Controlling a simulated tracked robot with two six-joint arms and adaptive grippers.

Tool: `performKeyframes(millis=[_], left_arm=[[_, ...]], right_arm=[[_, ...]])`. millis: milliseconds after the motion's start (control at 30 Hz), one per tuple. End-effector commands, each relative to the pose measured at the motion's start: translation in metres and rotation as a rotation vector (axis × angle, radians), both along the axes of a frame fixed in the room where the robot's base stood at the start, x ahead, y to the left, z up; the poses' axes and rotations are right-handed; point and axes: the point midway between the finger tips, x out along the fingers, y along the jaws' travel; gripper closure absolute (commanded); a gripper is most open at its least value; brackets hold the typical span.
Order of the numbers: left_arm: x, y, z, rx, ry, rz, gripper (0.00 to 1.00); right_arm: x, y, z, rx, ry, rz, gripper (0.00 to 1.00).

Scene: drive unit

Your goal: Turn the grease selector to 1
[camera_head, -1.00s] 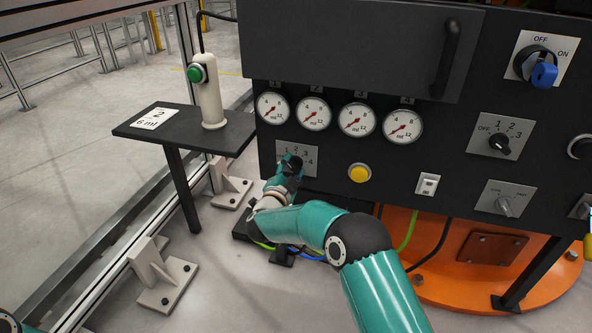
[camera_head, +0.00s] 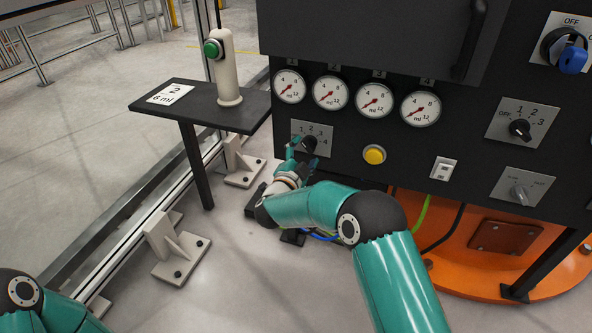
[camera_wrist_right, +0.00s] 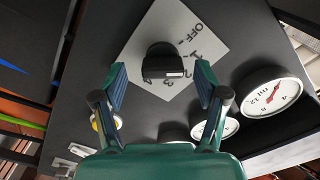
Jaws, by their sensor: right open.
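A dark selector knob (camera_head: 310,144) sits on a light plate (camera_head: 326,128) with numbers, under the row of gauges. In the right wrist view the knob (camera_wrist_right: 161,62) is on its tilted plate (camera_wrist_right: 150,28), with OFF and several numbers around it. A white mark shows on the knob; its exact setting is hard to tell. My right gripper (camera_wrist_right: 160,78) is open, with one finger on each side of the knob; I cannot tell whether they touch it. In the head view the right gripper (camera_head: 299,158) partly covers the plate. My left gripper is outside the views.
Gauges (camera_head: 374,100) line the panel above. A yellow button (camera_head: 374,154) is right of the selector. Another numbered selector (camera_head: 520,128) and a blue-handled switch (camera_head: 572,58) are farther right. A small black table (camera_head: 200,110) holds a post with a green button (camera_head: 212,50).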

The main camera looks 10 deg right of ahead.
Motion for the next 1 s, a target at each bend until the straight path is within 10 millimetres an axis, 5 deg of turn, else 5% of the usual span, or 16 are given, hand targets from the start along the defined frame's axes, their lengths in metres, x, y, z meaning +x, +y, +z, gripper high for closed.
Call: performKeyframes(millis=[433,1000], left_arm=[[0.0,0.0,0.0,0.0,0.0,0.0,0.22],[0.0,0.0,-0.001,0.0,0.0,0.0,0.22]], right_arm=[[-0.07,0.047,-0.002,0.001,0.003,0.001,0.27],[-0.08,0.053,-0.002,0.0,0.002,-0.002,0.27]])
